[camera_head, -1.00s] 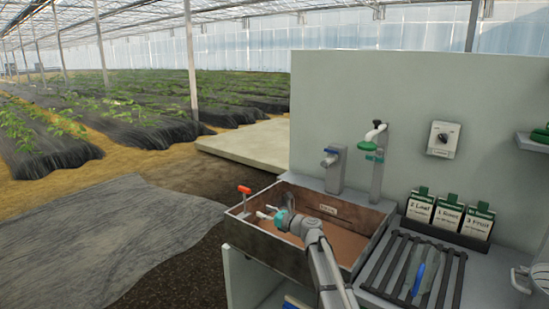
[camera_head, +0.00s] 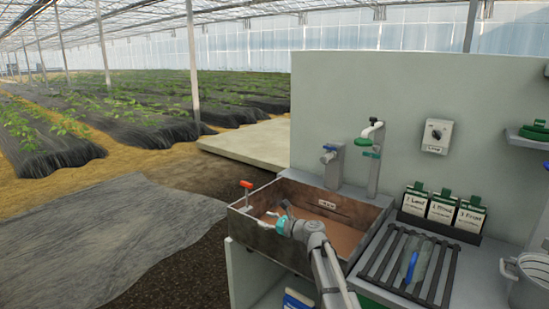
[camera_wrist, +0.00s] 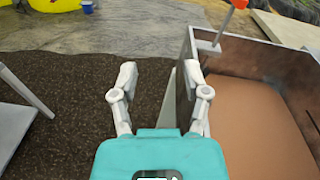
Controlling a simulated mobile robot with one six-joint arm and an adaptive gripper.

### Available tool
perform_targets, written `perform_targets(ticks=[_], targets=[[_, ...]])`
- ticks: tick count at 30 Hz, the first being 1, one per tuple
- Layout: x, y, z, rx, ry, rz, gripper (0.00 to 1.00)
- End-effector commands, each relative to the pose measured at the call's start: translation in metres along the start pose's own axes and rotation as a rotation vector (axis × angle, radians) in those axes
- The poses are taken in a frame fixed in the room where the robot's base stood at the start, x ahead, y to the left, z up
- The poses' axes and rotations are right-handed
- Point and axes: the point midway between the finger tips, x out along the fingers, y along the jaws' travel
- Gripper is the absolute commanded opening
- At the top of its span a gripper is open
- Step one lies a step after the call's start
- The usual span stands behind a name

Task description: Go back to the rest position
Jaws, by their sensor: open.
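My gripper (camera_head: 262,219) is open and empty. In the head view it shows over the left part of a brown-floored metal basin (camera_head: 345,261). In the wrist view my gripper (camera_wrist: 160,74) has its two pale fingers spread apart. Dark soil shows below and left of them, and the basin's side wall (camera_wrist: 185,85) shows between and beside the right finger. Nothing is between the fingertips.
A red-handled valve (camera_head: 246,185) stands at the basin's left corner. Two taps rise behind, one green (camera_head: 371,155). A black rack (camera_head: 378,263) holds a clear bottle (camera_head: 412,262) with blue. Seed packets (camera_head: 442,208) and a metal bucket (camera_head: 530,280) stand right.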

Motion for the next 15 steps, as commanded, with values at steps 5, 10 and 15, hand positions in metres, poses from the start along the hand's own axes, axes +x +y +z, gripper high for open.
perform_targets(ticks=[5, 10, 15], targets=[[-0.013, 0.018, -0.012, -0.144, 0.066, 0.048, 0.6], [-0.031, 0.041, -0.03, -0.335, 0.152, 0.125, 0.6], [-0.063, 0.074, -0.058, -0.614, 0.277, 0.27, 0.6]])
